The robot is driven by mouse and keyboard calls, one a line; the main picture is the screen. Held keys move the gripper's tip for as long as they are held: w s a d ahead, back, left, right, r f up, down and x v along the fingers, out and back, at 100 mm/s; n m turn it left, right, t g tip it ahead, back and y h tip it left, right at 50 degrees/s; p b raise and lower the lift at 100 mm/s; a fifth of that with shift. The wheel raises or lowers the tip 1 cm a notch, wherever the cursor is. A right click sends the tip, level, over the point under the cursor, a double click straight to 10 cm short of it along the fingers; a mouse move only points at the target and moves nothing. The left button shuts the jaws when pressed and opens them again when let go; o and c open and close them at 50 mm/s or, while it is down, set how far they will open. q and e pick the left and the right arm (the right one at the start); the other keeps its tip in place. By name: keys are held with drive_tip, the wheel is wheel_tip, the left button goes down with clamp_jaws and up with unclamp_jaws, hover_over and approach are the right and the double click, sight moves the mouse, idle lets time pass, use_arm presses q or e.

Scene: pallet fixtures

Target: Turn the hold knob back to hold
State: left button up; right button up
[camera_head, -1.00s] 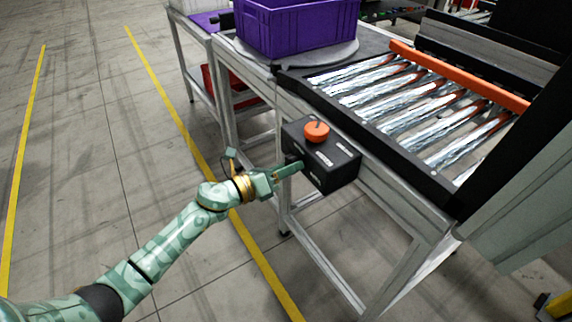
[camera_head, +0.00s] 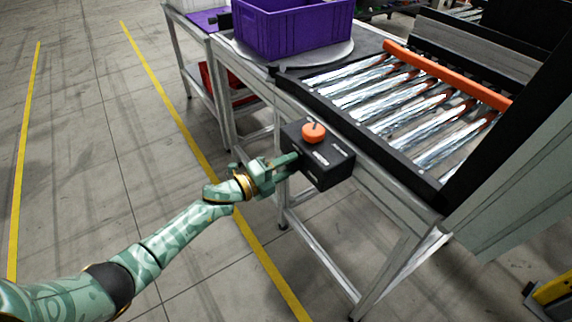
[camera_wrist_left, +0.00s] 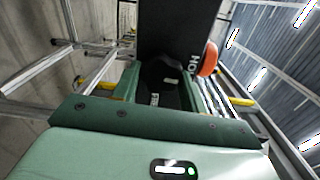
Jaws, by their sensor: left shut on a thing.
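The black control box (camera_head: 322,172) is fixed to the side of the conveyor frame. It has an orange mushroom-shaped button (camera_head: 313,132) on top and small white labels. The dark hold knob (camera_wrist_left: 163,72) is on the box face towards my left gripper; the arm mostly hides it in the head view. My left gripper (camera_head: 291,160) has its fingers on both sides of this knob and is shut on it. In the left wrist view the box (camera_wrist_left: 180,25) fills the top middle, with part of a "HO..." label beside the orange button (camera_wrist_left: 209,58). The knob's exact angle is unclear. My right gripper is not in view.
The roller conveyor (camera_head: 400,105) with an orange rail (camera_head: 445,75) lies behind the box. A purple crate (camera_head: 290,28) stands on a round plate at the back. Metal frame legs (camera_head: 390,270) stand below the box. The floor to the left is clear.

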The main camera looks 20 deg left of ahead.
use_arm(q)
drive_tip(key=shift+a+n, duration=0.1)
drive_tip(key=shift+n, duration=0.4)
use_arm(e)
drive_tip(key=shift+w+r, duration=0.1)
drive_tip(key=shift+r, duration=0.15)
use_arm(q)
drive_tip(key=o, duration=1)
drive_tip(key=shift+s, duration=0.1)
drive_tip(key=p+v, duration=0.3)
drive_tip(key=v, duration=1.3)
drive_tip(key=shift+a, duration=0.15)
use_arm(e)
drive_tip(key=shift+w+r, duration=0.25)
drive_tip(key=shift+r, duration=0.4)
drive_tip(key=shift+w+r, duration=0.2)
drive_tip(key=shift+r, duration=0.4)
use_arm(q)
drive_tip(key=shift+f, duration=0.1)
